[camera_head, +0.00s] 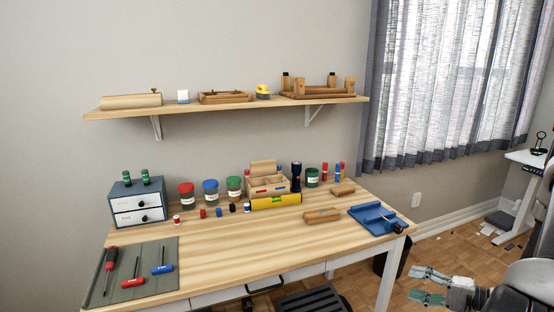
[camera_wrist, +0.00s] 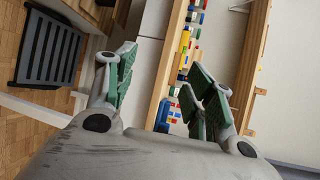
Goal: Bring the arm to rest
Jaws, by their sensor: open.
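My gripper (camera_head: 432,287) is at the lower right in the head view, to the right of the desk and apart from it, above the wooden floor. It is open and empty. In the wrist view its green-padded fingers (camera_wrist: 165,85) stand wide apart, with nothing between them but the view of the desk beyond. The arm behind it shows at the right edge of the head view. The wooden desk (camera_head: 220,258) stands to the left of my gripper.
The desk holds a grey mat (camera_head: 130,291) with screwdrivers, a drawer box (camera_head: 138,204), jars, a yellow level (camera_head: 276,202) and a blue vise (camera_head: 376,218). A shelf (camera_head: 230,106) hangs above. A dark bin (camera_head: 392,258) stands beside the desk's right leg. Another white desk (camera_head: 527,158) is at far right.

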